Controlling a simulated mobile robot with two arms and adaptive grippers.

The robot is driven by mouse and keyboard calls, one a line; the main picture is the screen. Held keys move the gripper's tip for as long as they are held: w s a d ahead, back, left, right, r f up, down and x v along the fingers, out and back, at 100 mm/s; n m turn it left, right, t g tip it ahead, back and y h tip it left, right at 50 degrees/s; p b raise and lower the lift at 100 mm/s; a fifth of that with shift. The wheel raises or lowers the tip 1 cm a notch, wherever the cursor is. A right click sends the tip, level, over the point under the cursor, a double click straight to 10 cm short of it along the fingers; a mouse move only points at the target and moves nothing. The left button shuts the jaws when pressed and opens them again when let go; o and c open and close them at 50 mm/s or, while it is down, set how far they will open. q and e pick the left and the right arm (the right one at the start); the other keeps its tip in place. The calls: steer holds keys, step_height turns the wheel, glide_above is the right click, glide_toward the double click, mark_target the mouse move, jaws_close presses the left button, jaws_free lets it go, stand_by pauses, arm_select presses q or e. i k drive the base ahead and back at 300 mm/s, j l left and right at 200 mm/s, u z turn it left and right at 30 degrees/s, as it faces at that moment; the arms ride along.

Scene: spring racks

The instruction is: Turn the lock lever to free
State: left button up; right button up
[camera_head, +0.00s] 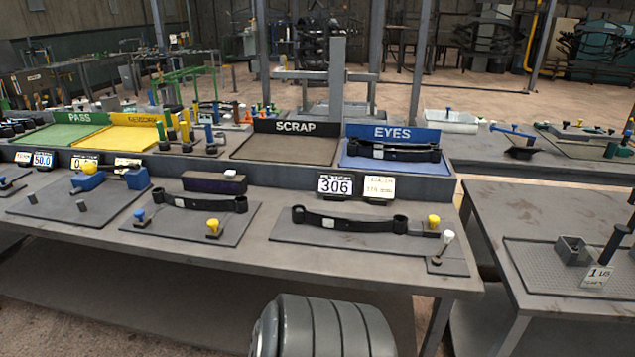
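A short lever with a white knob (447,237) stands tilted on a small plate at the front right corner of the main bench. No label on it is readable, so I cannot tell for sure that it is the lock lever, or whether it is at free. Beside it, a dark leaf spring (350,221) with an eye at each end lies on a flat plate (300,236). A yellow knob (433,221) stands at the spring's right end. Neither of my grippers is in view.
Displays including one reading 306 (335,185), and SCRAP (275,147) and blue EYES (365,163) trays, stand behind. Another spring (203,203) lies left. A gap separates the right table (500,230), which holds a dark handle (608,245). A grey ribbed shape fills the bottom middle.

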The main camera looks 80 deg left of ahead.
mark_target(448, 235)
steer(key=u, duration=2.9)
